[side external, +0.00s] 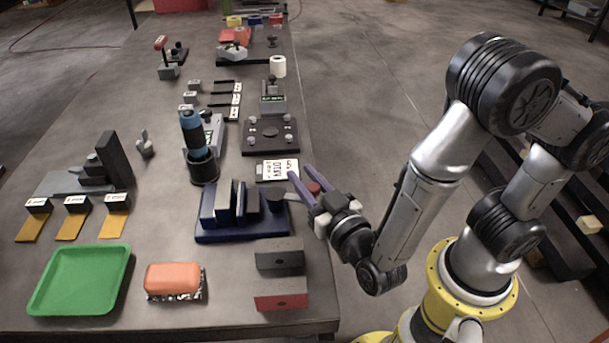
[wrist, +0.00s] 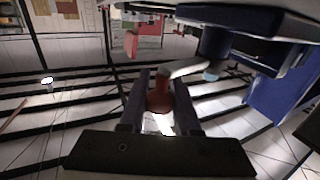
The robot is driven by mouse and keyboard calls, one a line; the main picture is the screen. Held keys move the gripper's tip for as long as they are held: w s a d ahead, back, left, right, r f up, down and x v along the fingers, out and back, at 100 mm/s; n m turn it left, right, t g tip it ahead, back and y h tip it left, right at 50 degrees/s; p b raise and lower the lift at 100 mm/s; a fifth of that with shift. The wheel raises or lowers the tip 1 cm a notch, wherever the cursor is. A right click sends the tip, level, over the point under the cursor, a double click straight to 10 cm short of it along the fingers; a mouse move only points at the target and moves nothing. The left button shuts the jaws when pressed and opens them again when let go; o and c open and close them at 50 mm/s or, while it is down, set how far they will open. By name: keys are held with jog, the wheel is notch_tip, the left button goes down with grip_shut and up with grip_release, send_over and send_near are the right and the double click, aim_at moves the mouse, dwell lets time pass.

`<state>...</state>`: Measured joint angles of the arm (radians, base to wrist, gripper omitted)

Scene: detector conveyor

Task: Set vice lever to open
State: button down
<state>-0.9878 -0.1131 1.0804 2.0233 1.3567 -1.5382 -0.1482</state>
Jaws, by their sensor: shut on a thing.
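The blue vice (side external: 236,222) stands on the table near its right edge, with upright dark jaw blocks. It also shows in the wrist view at the upper right (wrist: 278,85). Its lever (wrist: 188,68) is a pale rod that runs from the vice to a red knob (wrist: 160,96). My gripper (side external: 304,184) is just off the table's right edge beside the vice, its fingers shut on the red knob. In the side view, the knob (side external: 313,187) shows between the fingers, and most of the rod is hard to make out.
A white label card (side external: 278,169) lies just behind the vice. Grey and red blocks (side external: 280,274) stand in front of it. A blue-and-black cylinder (side external: 199,150) stands to its left. A green tray (side external: 80,282) and an orange block (side external: 173,279) sit at the front left. Open floor lies right of the table.

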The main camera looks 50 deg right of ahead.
dwell(0.5)
jog(key=c, duration=0.6)
grip_release()
